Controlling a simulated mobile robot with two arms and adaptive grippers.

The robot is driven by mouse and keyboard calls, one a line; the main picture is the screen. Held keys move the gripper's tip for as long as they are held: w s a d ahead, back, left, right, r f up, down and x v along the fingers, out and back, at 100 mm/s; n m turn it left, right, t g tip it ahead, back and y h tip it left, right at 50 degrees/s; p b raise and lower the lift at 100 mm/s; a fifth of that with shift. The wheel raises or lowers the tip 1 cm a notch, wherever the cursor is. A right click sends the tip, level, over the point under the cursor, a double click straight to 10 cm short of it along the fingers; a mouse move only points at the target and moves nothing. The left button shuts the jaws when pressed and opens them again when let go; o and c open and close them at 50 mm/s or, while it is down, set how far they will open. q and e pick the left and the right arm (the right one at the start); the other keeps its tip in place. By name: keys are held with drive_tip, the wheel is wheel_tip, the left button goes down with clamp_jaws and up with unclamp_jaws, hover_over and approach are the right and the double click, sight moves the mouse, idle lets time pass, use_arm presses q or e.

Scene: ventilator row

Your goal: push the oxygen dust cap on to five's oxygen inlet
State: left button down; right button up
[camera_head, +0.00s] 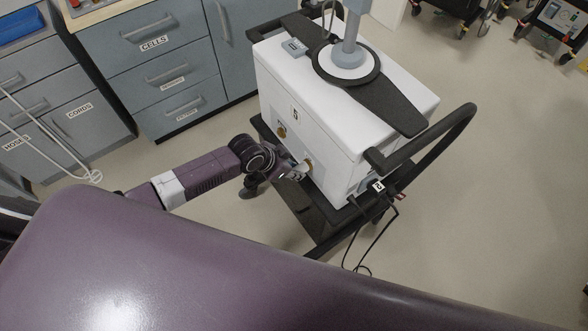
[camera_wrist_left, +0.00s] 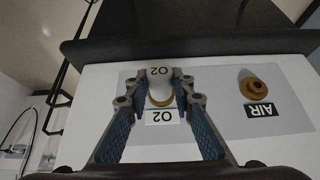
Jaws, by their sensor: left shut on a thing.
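The white ventilator (camera_head: 345,100) with a "5" label on its side stands on a dark cart. My left gripper (camera_head: 299,172) is at the lower part of that side. In the left wrist view, my left gripper (camera_wrist_left: 160,92) is shut on the pale oxygen dust cap (camera_wrist_left: 158,74), marked O2. A gold ring of the oxygen inlet (camera_wrist_left: 160,101) shows right at the cap, above an O2 label on the panel. I cannot tell whether the cap is seated or only touching. The right gripper is not in view.
The brass air inlet (camera_wrist_left: 254,87), with an AIR label, is beside the oxygen one. A black handle (camera_head: 440,135) curves out from the cart, and cables hang below it. Grey drawer cabinets (camera_head: 165,75) stand behind at left.

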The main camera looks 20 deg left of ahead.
use_arm(q)
drive_tip(key=shift+w+d+r, duration=0.25)
drive_tip(key=shift+w, duration=0.05)
drive_tip(key=c, duration=1.9)
unclamp_jaws()
drive_tip(key=o, duration=0.3)
drive_tip(key=shift+f, duration=0.2)
drive_tip(key=shift+s+a, duration=0.15)
drive_tip(key=shift+s+a+r, duration=0.2)
drive_tip(key=shift+r, duration=0.3)
drive_tip(key=v, duration=1)
drive_tip(key=shift+r, duration=0.35)
